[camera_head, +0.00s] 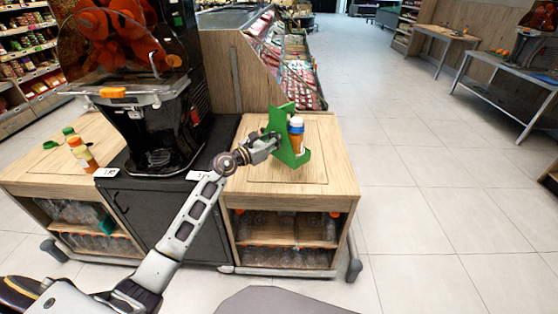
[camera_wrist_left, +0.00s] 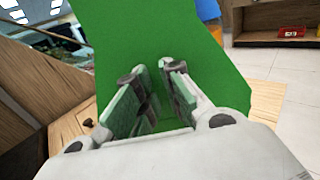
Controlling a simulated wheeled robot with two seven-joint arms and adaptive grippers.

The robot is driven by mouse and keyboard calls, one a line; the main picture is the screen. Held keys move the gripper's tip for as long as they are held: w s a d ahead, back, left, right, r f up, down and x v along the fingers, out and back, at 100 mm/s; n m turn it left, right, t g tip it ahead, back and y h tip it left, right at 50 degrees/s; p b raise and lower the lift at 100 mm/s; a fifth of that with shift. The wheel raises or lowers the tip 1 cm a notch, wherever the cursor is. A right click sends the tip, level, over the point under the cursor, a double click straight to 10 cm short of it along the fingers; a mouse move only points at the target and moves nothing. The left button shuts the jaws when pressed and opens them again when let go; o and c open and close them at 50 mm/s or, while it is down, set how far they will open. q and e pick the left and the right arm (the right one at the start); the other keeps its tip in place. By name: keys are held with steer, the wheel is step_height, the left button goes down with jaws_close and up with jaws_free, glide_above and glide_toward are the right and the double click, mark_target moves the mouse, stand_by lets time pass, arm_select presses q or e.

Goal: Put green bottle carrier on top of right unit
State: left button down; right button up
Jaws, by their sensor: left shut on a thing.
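The green bottle carrier (camera_head: 287,126) is at the right wooden unit, with a bottle (camera_head: 296,137) with an orange cap in it. My left gripper (camera_head: 275,139) is shut on the carrier's left side. In the left wrist view the carrier's green wall (camera_wrist_left: 140,45) fills the middle, and the left gripper's fingers (camera_wrist_left: 155,95) are close together against it. The right unit (camera_head: 332,165) has a wooden top below and around the carrier. I cannot tell whether the carrier touches that top. My right gripper is not in view.
The black orange juicer (camera_head: 160,125) stands left of the carrier on a dark cabinet. The left unit (camera_head: 30,172) holds an orange bottle (camera_head: 82,155) and green items. Shelves under the right unit hold clear bottles (camera_head: 315,228).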

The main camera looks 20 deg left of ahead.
mark_target(278, 157)
arm_select(q)
steer(key=shift+f, duration=0.45)
step_height(278, 157, down, 2)
steer(key=shift+f+b, duration=0.1)
steer(key=shift+b, duration=0.55)
steer(key=shift+f, duration=0.4)
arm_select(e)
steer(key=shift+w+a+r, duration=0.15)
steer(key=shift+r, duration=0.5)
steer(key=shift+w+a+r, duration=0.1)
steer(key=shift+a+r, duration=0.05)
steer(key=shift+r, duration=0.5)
